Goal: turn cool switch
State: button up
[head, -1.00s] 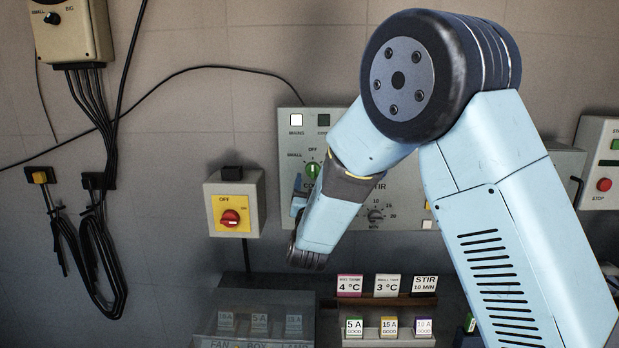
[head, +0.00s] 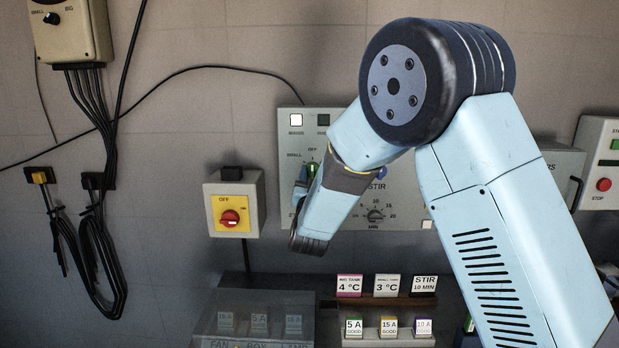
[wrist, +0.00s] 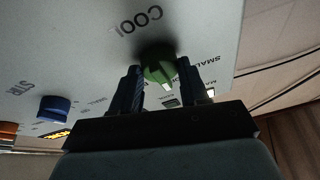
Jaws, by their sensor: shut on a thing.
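My gripper (wrist: 160,88) is shut on the green knob, with one dark finger on each side. In the head view my gripper (head: 302,184) is at the panel's left part, and only a sliver of the green knob (head: 313,168) shows; my wrist hides the COOL label there.
A blue stir switch (head: 376,187) and a STIR minutes dial (head: 375,213) sit right of my wrist. Label cards (head: 387,286) stand on a shelf below. Cables hang at far left.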

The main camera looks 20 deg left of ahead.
jog(key=c, duration=0.4)
jog(key=shift+s+a, duration=0.15)
jog(key=shift+a, duration=0.2)
jog(key=shift+c, duration=0.2)
jog(key=shift+d, duration=0.15)
jog(key=shift+d+m, duration=0.1)
jog(key=shift+m, duration=0.3)
jog(key=m+h, duration=0.2)
jog(key=m, duration=0.1)
jog(key=m+h, duration=0.1)
jog(key=m, duration=0.2)
jog(key=shift+m+h, duration=0.3)
jog(key=shift+h, duration=0.1)
jog(key=m+h, duration=0.1)
jog(key=m, duration=0.2)
jog(key=m+g+h, duration=0.1)
jog(key=m, duration=0.2)
jog(key=shift+h, duration=0.3)
jog(key=shift+m, duration=0.3)
